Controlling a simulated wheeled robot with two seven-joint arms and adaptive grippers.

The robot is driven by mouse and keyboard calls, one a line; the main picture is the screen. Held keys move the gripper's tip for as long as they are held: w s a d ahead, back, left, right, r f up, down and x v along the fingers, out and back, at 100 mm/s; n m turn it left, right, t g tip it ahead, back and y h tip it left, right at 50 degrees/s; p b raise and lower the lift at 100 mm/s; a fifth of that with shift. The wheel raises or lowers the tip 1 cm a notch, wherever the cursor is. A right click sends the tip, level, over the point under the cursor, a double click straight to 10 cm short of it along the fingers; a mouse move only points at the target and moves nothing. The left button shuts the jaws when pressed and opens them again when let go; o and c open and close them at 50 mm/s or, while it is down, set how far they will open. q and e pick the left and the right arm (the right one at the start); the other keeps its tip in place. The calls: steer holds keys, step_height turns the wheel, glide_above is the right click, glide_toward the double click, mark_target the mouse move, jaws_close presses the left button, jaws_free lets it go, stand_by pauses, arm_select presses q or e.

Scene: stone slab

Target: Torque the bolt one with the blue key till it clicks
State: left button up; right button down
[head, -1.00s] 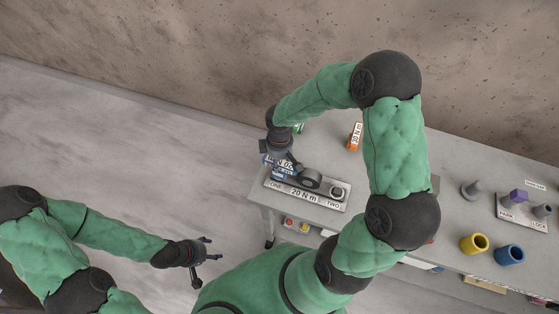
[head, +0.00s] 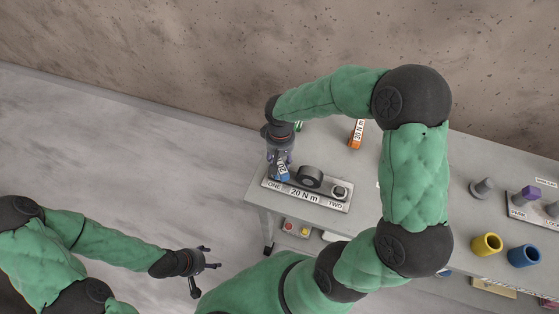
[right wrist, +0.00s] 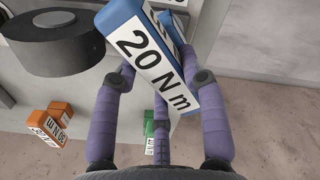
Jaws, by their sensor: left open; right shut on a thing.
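The blue key (head: 282,172), labelled 20 N m, is in my right gripper (head: 281,158) over the ONE end of the grey plate (head: 318,205). In the right wrist view the key (right wrist: 150,48) lies tilted between the fingers of my right gripper (right wrist: 160,85), which are shut on it. Bolt one is hidden under the key and gripper, so I cannot tell how the key sits on it. Bolt two (head: 340,191) shows at the TWO end. My left gripper (head: 205,267) is open and empty, off the slab to the left.
A dark round block (head: 310,177) stands mid-plate, close to the key. An orange key (head: 356,134), labelled 30 N m, and a green one (right wrist: 149,124) lie behind. Yellow (head: 487,244) and blue (head: 523,256) cups stand at the right. The slab right of the plate is partly hidden by my arm.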

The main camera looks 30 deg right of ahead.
steer(key=m+b, duration=0.2)
steer(key=m, duration=0.1)
steer(key=shift+s+m, duration=0.1)
steer(key=shift+m, duration=0.3)
steer(key=shift+r, duration=0.25)
steer(key=shift+r+p, duration=1.35)
steer(key=shift+r, duration=0.2)
steer(key=shift+r, duration=0.1)
steer(key=shift+r+p, duration=1.8)
steer(key=shift+r, duration=0.65)
steer(key=shift+f, duration=0.1)
